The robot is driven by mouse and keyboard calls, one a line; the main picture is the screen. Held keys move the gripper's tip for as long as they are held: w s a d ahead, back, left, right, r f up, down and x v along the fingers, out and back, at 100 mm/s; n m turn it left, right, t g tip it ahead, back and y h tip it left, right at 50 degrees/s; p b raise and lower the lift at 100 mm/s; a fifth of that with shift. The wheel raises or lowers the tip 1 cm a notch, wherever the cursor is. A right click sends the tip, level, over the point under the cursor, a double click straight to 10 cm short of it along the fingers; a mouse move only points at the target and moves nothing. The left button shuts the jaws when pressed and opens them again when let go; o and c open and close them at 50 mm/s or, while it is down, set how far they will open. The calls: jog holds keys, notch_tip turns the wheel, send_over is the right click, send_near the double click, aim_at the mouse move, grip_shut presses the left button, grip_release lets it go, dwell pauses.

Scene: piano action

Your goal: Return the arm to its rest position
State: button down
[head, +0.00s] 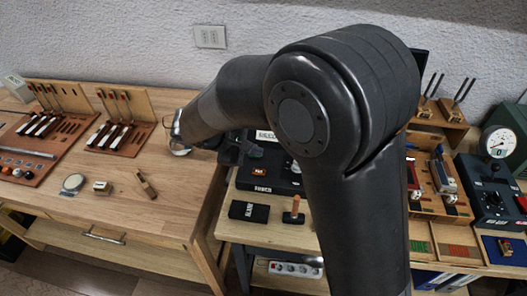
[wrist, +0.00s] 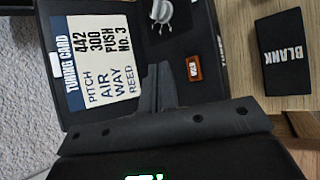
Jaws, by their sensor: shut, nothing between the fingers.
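My arm rises through the middle of the head view and bends over to the left. My gripper (head: 238,150) shows small and dark beyond the forearm, above the black tuner box (head: 285,178). In the wrist view my gripper's fingers (wrist: 165,85) are together and hold nothing. Whether the fingers touch the box I cannot tell.
A black block marked BLANK (head: 249,211) and a wooden-handled stamp (head: 294,212) lie in front of the tuner box. The wooden bench (head: 150,215) at left carries tool racks (head: 118,125). A dial gauge (head: 499,142) and trays stand at right. The wall is close behind.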

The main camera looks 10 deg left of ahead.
jog(key=s+d+r+m+g+y, duration=0.1)
jog(key=s+d+r+m, duration=0.2)
jog(key=d, duration=0.5)
jog(key=s+d+r+m+g+y, duration=0.1)
jog(key=d+r+m+g+y, duration=0.1)
jog(key=d+r+m, duration=0.45)
jog(key=s+d+r+m+t+y, duration=0.3)
jog(key=s+d+m, duration=0.3)
jog(key=s+d, duration=0.6)
jog(key=shift+s+d+r+m+y, duration=0.25)
jog(key=shift+s+m+y, duration=0.1)
jog(key=shift+s+y, duration=0.35)
